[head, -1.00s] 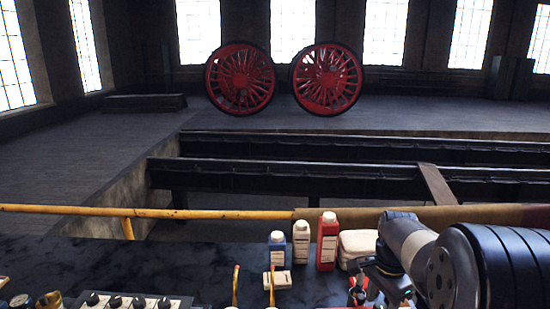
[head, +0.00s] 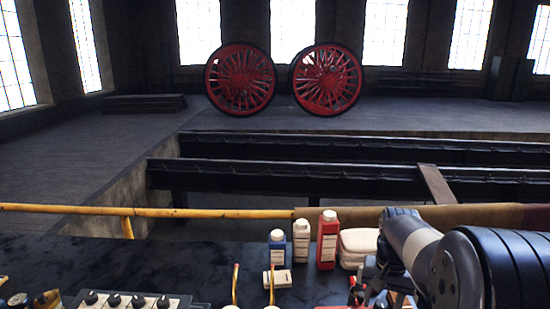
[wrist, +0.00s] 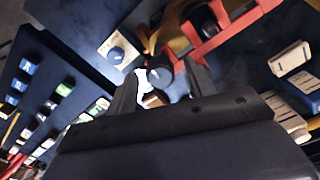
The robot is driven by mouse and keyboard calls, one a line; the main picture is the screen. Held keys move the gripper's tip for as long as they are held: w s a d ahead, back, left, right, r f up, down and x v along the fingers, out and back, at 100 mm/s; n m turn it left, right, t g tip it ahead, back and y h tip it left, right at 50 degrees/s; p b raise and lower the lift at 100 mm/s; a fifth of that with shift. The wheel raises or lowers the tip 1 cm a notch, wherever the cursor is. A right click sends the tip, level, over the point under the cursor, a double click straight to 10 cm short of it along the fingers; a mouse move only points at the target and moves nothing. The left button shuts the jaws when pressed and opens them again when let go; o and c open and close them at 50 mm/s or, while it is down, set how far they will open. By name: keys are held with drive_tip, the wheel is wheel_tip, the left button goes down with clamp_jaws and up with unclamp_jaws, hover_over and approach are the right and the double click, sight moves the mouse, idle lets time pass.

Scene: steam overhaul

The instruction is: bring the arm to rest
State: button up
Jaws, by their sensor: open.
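My gripper (wrist: 162,84) is open in the wrist view, with its two grey fingers apart. A dark round knob-like thing (wrist: 160,70) shows between and beyond the fingertips; I cannot tell how far off it is, and nothing is visibly clamped. In the head view my arm reaches in from the right edge above the dark bench (head: 190,265). The gripper end there is low, mostly hidden behind my own arm links, so its fingers are not clear.
A knob panel (head: 128,301) is at front left. A yellow rail (head: 80,210) runs behind the bench.

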drive_tip(key=n+b, duration=0.1)
drive_tip(key=n, duration=0.5)
drive_tip(key=n+b, duration=0.1)
drive_tip(key=n, duration=0.5)
drive_tip(key=shift+d+b, duration=0.1)
drive_tip(key=shift+b, duration=0.25)
drive_tip(key=shift+n, duration=0.3)
